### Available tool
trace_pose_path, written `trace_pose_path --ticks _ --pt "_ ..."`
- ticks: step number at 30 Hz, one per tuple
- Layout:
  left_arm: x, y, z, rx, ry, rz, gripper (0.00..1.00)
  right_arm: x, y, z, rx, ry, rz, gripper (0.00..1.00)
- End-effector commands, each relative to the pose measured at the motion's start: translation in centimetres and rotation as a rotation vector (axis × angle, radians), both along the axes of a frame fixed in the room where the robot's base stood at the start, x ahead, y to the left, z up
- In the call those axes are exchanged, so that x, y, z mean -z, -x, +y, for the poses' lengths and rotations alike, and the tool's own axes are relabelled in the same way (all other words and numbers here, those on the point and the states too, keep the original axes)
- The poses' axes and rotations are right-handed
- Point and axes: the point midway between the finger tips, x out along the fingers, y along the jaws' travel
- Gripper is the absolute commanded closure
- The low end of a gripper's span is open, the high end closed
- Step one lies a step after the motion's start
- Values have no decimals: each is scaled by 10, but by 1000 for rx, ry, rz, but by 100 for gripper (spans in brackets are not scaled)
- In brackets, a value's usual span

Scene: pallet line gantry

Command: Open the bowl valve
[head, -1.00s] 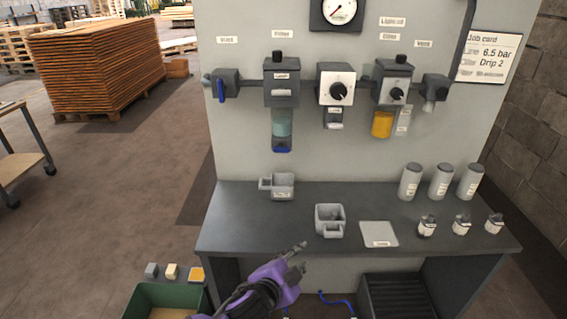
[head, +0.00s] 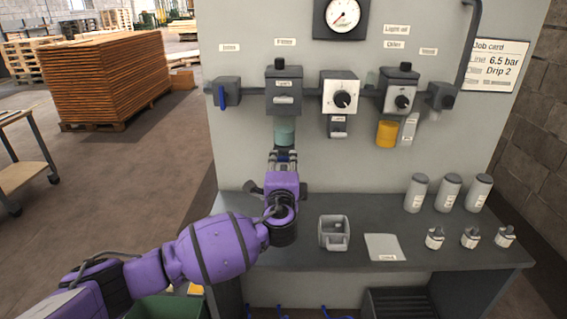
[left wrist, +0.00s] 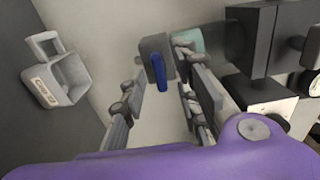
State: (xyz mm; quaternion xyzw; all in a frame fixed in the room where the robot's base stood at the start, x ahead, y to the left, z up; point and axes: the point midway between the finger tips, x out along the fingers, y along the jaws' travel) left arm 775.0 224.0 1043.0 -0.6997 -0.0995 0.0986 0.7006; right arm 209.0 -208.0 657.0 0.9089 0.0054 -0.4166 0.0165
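The filter bowl (head: 285,131), clear with teal content, hangs under the dark filter housing (head: 284,95) on the panel. Its valve is a grey block (left wrist: 152,45) with a blue lever (left wrist: 158,72) at the bowl's lower end; in the head view my gripper mostly hides it. My left gripper (head: 284,157) is raised just below the bowl and points at the panel. In the left wrist view its fingers (left wrist: 160,60) are open, with the blue lever showing in the gap between them. I cannot tell whether they touch it. My right gripper is not in view.
A second blue-handled valve (head: 222,98) sits left of the filter.

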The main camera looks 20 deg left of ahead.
Motion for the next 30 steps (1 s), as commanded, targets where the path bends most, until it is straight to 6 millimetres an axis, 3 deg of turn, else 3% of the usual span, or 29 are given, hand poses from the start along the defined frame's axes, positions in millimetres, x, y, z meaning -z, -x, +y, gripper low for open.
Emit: trace_pose_path --ticks 4,12,19,30 --pt "0 -11 3 0 -1 1 71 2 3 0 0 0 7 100" --pt "1 -13 4 1 2 2 71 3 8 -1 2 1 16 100" --pt "1 -13 4 1 2 2 98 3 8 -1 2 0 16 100" --pt "-1 -13 4 1 -17 6 100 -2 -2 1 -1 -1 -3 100"
